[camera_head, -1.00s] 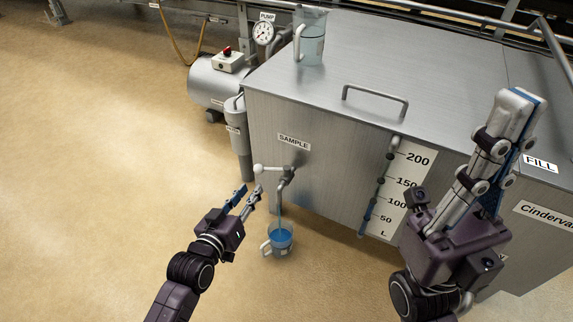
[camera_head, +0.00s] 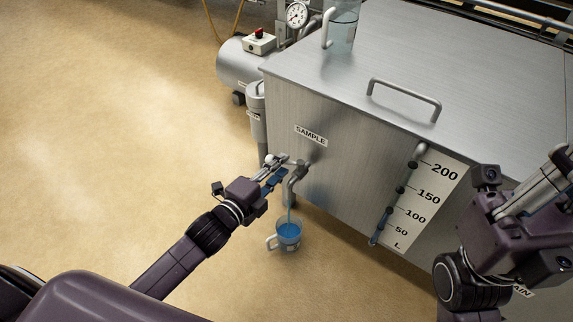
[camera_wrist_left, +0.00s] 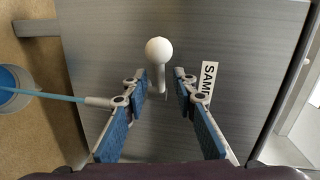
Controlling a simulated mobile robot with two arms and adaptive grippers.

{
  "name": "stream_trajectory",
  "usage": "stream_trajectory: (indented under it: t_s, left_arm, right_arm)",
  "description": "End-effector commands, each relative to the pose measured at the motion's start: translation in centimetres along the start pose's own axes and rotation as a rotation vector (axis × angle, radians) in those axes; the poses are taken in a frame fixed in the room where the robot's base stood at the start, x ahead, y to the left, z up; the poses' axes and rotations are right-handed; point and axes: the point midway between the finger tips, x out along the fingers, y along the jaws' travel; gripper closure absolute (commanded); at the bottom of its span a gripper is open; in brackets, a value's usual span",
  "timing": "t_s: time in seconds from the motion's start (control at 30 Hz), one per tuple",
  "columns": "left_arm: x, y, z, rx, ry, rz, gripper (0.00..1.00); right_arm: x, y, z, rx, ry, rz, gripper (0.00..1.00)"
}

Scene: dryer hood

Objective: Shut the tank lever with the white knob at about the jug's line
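The white lever knob (camera_wrist_left: 158,50) shows in the left wrist view, its pale stem running down between my finger ends. My left gripper (camera_wrist_left: 160,84) is open, one finger on each side of the stem; I cannot tell whether either touches it. In the head view, my left gripper (camera_head: 279,168) is at the sample tap (camera_head: 297,174) and partly hides the lever. Blue liquid runs from the tap into the jug (camera_head: 289,236) below, also partly seen in the left wrist view (camera_wrist_left: 12,92). My right gripper (camera_head: 548,188) is at the right, its fingers partly cut off.
The steel tank (camera_head: 345,145) has a SAMPLE label (camera_head: 311,136), a level scale (camera_head: 425,195) and a top handle (camera_head: 404,96). Another jug (camera_head: 342,30) stands on its lid. A pump (camera_head: 243,68) is behind left. The floor at left is clear.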

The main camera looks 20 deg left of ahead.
Motion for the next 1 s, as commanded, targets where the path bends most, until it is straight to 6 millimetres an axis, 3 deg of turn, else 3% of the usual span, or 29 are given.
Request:
stream_trajectory:
  t_s: [0.2,0.57,0.8,1.0]
  left_arm:
    - [2.6,0.2,0.0,-0.001,0.000,0.000,0.74]
    - [3.1,0.0,0.0,-0.002,0.000,0.000,0.74]
    - [3.0,0.0,0.0,-0.002,0.000,0.001,1.00]
    - [3.0,0.0,0.0,-0.002,0.000,0.001,1.00]
  right_arm:
    - [0.3,-0.2,-0.3,-0.005,0.035,-0.015,1.00]
    - [0.6,-0.2,-0.3,-0.005,0.039,-0.019,1.00]
    - [0.6,-0.2,-0.3,-0.005,0.040,-0.019,1.00]
    - [0.6,-0.3,-0.3,-0.005,0.040,-0.019,1.00]
